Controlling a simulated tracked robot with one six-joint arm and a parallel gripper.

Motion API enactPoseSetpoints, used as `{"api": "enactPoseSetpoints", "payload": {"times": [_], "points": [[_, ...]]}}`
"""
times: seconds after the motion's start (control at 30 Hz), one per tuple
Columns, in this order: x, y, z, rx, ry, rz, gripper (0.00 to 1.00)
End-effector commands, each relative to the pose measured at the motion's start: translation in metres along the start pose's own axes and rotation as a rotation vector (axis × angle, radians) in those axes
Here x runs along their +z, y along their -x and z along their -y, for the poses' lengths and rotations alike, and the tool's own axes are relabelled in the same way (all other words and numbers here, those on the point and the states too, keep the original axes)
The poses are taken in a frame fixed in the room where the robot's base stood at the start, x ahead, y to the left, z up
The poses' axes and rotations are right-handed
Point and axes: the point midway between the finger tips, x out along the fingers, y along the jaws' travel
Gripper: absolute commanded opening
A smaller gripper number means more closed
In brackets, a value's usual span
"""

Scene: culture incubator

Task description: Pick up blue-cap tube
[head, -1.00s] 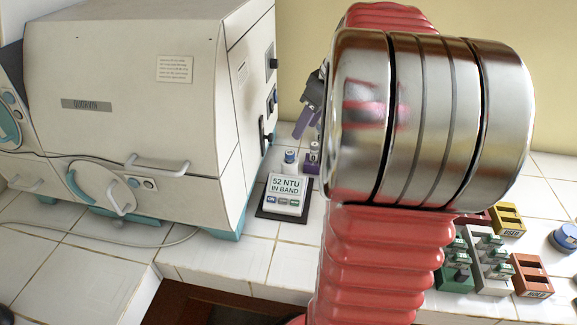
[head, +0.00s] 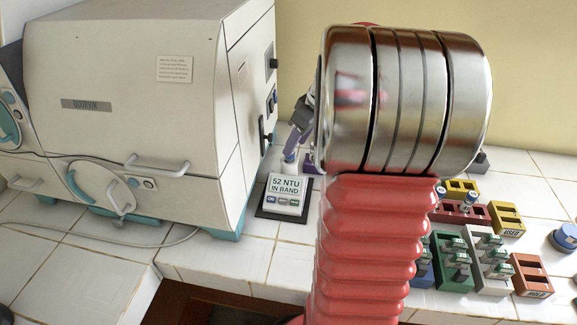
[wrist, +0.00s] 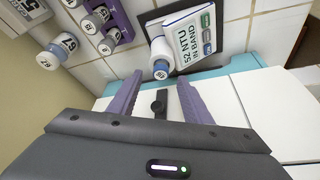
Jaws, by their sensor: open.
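A blue-cap tube (wrist: 161,69) stands at the turbidity meter (wrist: 191,36), whose display reads "52 NTU IN BAND". In the head view the tube (head: 288,166) shows at the meter's back, partly covered by my gripper (head: 298,142). In the wrist view my gripper (wrist: 160,80) is open. Its two purple fingers are spread, and the tube's cap shows beyond and between their tips. Nothing is between the fingers, and the exact gap to the cap is hard to judge.
The incubator (head: 135,75) stands close on the left. A purple rack (wrist: 122,18) with capped tubes is beside the meter. Several coloured racks, including a red one (head: 470,212) and an orange one (head: 531,275), stand at right.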

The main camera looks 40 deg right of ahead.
Motion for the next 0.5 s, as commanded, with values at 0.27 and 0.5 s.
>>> {"api": "enactPoseSetpoints", "payload": {"times": [0.27,0.5], "points": [[0.000,-0.037,0.002,-0.003,0.000,0.001,0.45],[0.000,-0.045,0.002,0.000,0.001,0.000,0.45]]}}
